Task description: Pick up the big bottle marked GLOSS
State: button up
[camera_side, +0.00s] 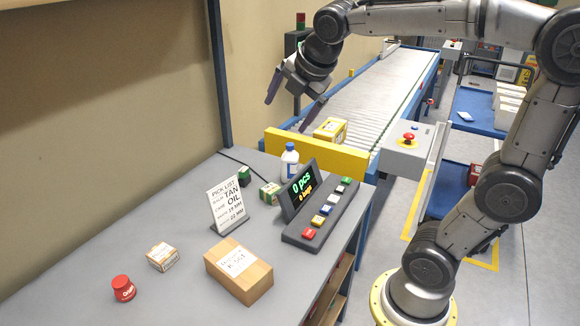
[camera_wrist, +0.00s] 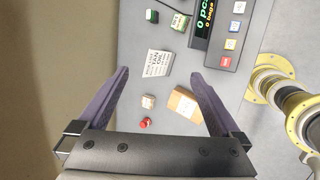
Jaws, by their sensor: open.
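A white bottle with a blue cap (camera_side: 289,164) stands upright at the far end of the grey table, behind the count display. Its label is too small to read, so I cannot tell whether it says GLOSS. I do not make it out in the wrist view. My gripper (camera_side: 284,117) is open and empty, high above the far part of the table and above the bottle's level. In the wrist view my gripper (camera_wrist: 160,73) has its two dark fingers spread wide with nothing held between them.
A count display (camera_side: 300,187) with buttons stands close to the bottle. A pick list stand (camera_side: 229,205), green-marked box (camera_side: 270,195), dark green box (camera_side: 244,176), brown carton (camera_side: 240,272), small carton (camera_side: 162,256) and red can (camera_side: 123,289) share the table. A yellow barrier (camera_side: 345,161) edges the conveyor.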

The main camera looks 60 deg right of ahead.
jog(key=w+d+f+n+g+h, duration=0.1)
jog(key=w+d+f+n, duration=0.15)
jog(key=w+d, duration=0.4)
jog(key=n+g, duration=0.2)
jog(key=g, duration=0.2)
send_near(290, 155)
jog(key=x, duration=0.7)
jog(key=shift+f, duration=0.35)
jog(key=shift+h, duration=0.3)
jog(key=shift+w+x, duration=0.15)
jog(key=shift+x, duration=1.3)
jog(key=shift+w+x, duration=0.1)
jog(key=shift+x, duration=1.35)
jog(key=shift+d, duration=0.1)
jog(key=shift+r, duration=0.15)
grip_shut()
